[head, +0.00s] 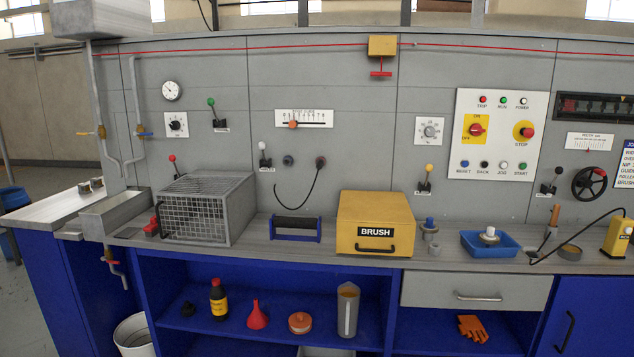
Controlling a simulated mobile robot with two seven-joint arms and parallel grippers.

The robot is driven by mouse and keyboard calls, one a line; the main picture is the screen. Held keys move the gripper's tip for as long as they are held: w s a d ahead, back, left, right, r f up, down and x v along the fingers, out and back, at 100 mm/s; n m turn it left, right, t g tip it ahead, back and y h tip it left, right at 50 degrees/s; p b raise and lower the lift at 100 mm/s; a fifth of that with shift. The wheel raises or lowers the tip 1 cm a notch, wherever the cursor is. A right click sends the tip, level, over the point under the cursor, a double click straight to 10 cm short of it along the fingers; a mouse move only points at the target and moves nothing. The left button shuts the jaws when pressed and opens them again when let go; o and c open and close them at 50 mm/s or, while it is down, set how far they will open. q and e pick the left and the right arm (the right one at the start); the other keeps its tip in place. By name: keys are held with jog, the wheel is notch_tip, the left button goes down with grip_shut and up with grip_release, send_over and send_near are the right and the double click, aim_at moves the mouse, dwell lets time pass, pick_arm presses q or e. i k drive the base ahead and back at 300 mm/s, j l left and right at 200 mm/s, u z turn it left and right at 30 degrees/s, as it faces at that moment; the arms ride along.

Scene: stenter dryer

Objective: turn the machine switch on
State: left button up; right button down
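The machine switch (476,129) is a red rotary knob on a yellow plate, on the white control panel (508,152) at the right of the grey wall. ON is printed above the knob and OFF at its lower left. The knob is too small to tell clearly which way it points. The panel also carries a red STOP button (525,132) on yellow, a row of lamps above and a row of push buttons below. Neither of my grippers shows in the head view.
A yellow BRUSH box (375,223), a wire cage (207,208) and a blue tray (489,243) stand on the counter. The air before the panel is clear.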

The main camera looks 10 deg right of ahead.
aim_at(476, 129)
jog(key=l+z, duration=0.2)
jog(key=z, duration=0.6)
